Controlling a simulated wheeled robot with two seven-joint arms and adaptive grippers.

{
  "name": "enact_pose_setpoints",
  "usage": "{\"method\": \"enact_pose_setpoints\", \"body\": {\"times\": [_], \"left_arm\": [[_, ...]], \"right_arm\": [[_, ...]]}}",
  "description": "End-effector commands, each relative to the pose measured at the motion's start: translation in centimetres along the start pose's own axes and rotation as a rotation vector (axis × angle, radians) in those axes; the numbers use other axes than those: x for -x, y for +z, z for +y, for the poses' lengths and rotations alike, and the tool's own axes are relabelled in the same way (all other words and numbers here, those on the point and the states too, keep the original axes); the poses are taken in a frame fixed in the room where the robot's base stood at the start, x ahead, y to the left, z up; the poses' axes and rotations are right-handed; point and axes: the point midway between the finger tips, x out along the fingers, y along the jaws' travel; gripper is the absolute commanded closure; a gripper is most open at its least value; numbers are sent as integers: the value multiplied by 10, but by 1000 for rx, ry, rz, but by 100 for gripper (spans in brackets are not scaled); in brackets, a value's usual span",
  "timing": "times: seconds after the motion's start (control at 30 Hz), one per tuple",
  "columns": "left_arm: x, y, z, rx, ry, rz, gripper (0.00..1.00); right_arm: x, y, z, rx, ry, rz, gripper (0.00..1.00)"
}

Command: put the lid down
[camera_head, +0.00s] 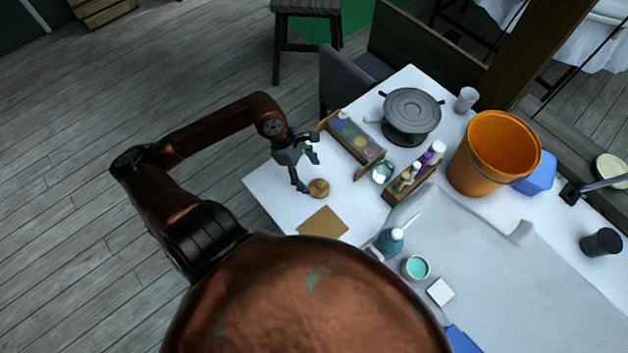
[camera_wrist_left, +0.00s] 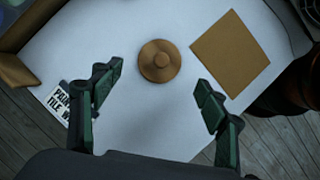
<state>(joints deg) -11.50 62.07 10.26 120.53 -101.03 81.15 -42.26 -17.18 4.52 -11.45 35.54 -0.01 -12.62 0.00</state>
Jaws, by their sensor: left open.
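The lid (camera_head: 319,188) is a small round brown disc with a knob on top. It lies on the white table (camera_head: 275,196) near its left corner. In the left wrist view the lid (camera_wrist_left: 160,61) lies knob up, ahead of and between the fingertips, touching neither. My left gripper (camera_head: 305,170) is open and empty, just up and left of the lid in the head view. Its two green fingers also show spread apart in the left wrist view (camera_wrist_left: 158,88). My right gripper does not show.
A flat brown square (camera_head: 323,223) lies beside the lid. A paint box (camera_head: 352,137), a glass jar (camera_head: 382,172) and a bottle rack (camera_head: 413,180) stand to the right. A turntable (camera_head: 411,109) and an orange bucket (camera_head: 493,153) stand farther back. A printed label (camera_wrist_left: 60,102) lies near the left finger.

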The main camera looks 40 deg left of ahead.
Motion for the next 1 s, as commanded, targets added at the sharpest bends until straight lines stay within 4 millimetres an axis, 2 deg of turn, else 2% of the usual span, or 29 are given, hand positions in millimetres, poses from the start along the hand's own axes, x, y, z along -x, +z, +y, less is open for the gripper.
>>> {"method": "enact_pose_setpoints", "body": {"times": [0.03, 0.1, 0.33, 1.0], "left_arm": [[13, 0, 0, -1, 2, 4, 32], [26, -1, 0, 0, 2, 3, 32], [53, 0, 0, 0, 0, 1, 32], [58, 0, 0, 0, -1, -1, 32]], "right_arm": [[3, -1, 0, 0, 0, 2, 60], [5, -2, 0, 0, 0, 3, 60], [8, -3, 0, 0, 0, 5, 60], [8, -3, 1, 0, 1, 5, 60]]}}
